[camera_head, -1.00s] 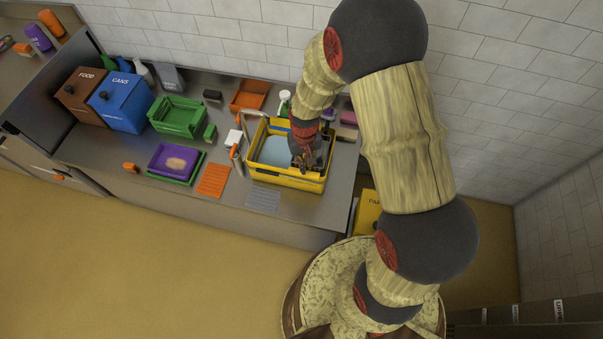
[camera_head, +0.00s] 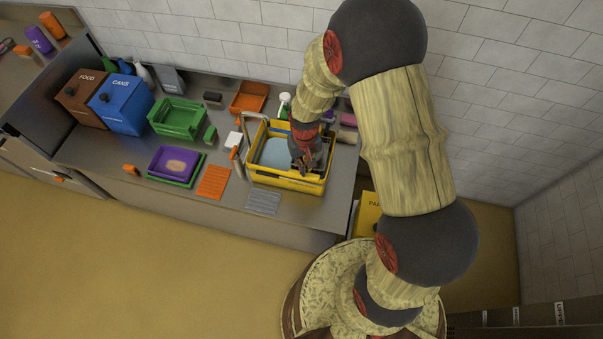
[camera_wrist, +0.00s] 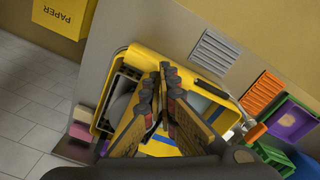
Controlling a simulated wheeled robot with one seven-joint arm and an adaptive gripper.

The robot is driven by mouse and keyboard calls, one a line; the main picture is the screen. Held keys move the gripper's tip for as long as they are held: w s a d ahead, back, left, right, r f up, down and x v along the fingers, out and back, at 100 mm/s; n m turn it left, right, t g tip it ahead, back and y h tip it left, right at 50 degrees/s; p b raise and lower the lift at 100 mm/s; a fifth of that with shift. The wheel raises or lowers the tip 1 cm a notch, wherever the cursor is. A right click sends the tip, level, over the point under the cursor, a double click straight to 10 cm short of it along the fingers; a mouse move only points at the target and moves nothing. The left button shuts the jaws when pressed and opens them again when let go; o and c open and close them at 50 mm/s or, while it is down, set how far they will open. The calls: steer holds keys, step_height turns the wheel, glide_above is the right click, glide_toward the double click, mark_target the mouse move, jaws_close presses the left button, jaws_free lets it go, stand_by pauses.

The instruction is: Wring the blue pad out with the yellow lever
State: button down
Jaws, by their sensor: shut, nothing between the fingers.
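The yellow bucket (camera_head: 252,172) stands on the counter with pale blue water (camera_head: 276,152) on its left side and a dark-edged wringer part on its right. It also shows in the wrist view (camera_wrist: 126,62). My gripper (camera_head: 305,168) points down over the bucket's right part. In the wrist view my gripper (camera_wrist: 167,78) is shut, its fingertips together and empty, above the bucket. A yellow bar with a black section (camera_wrist: 211,88) runs along the bucket's near side; I cannot tell if it is the lever. Blue strips show behind the fingers; I cannot tell if they are the blue pad.
A grey ridged mat (camera_head: 264,202) and an orange mat (camera_head: 214,182) lie in front and left. A purple tray (camera_head: 158,161), a green crate (camera_head: 165,127) and an orange tray (camera_head: 243,104) stand further left and behind. A spray bottle (camera_head: 284,104) stands behind the bucket.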

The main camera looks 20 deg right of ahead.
steer(key=shift+f, duration=0.1)
stand_by(0.3)
steer(key=shift+f+b, duration=0.3)
steer(key=shift+f, duration=0.05)
steer(key=shift+f+b, duration=0.4)
steer(key=shift+f, duration=0.25)
steer(key=shift+s+f, duration=0.2)
steer(key=shift+s, duration=0.05)
stand_by(2.9)
steer(key=shift+w+r+p, duration=0.15)
steer(key=shift+r+p, duration=0.55)
steer(key=shift+r, duration=0.25)
steer(key=shift+w+r+p, duration=0.1)
steer(key=shift+r+p, duration=0.55)
steer(key=shift+r, duration=0.3)
step_height(320, 180, up, 5)
steer(key=p, duration=0.3)
steer(key=shift+f, duration=0.2)
